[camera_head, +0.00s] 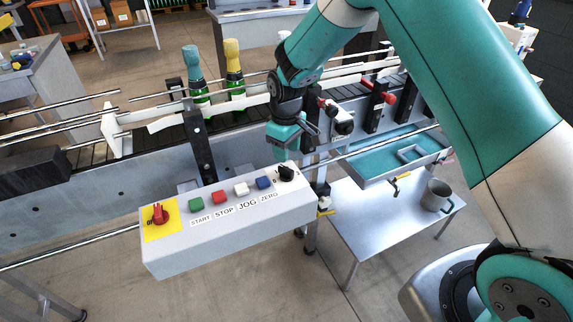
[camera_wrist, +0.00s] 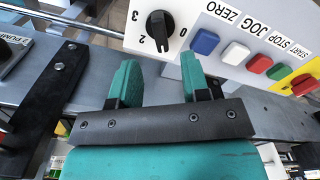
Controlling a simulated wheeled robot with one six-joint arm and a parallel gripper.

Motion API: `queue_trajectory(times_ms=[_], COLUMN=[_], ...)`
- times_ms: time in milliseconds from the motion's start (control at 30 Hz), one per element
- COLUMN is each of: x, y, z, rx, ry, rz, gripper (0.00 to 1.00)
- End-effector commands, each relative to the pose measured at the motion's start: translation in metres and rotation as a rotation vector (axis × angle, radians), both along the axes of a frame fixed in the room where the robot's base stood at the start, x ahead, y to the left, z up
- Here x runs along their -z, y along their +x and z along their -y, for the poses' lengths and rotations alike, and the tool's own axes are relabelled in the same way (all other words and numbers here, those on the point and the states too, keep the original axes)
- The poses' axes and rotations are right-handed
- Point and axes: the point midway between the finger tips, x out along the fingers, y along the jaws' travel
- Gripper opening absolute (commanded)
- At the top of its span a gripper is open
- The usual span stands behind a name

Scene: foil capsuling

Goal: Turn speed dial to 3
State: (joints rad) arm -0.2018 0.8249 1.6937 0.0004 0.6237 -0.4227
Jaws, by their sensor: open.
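The speed dial is a black knob (camera_head: 286,173) at the right end of the grey control box (camera_head: 230,243). In the wrist view the knob (camera_wrist: 159,34) sits on a white panel with the numbers 0, 2 and 3 around it. I cannot tell for certain which number it points to. My gripper (camera_head: 284,150) is just above and behind the dial in the head view. In the wrist view its two teal fingers (camera_wrist: 158,75) are apart with nothing between them, and the knob lies beyond their tips, apart from them.
Blue, white, red and green buttons (camera_head: 263,183) run left of the dial, labelled ZERO, JOG, STOP and START. A red rotary switch (camera_head: 158,214) on yellow is at the far left. Bottles (camera_head: 235,75) stand on the conveyor behind. A metal table (camera_head: 350,215) holds a mug (camera_head: 436,196).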

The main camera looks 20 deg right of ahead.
Motion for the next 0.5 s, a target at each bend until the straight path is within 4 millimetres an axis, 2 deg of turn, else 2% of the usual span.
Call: queue_trajectory(times_ms=[100, 233, 500], x=[0.025, 0.047, 0.067], y=[-0.001, 0.000, 0.000], z=[0.000, 0.000, 0.000], rx=[0.000, 0.000, 0.000], ry=[-0.001, 0.000, 0.000], rz=[-0.005, -0.002, 0.000], gripper=[0.43, 0.43, 0.43])
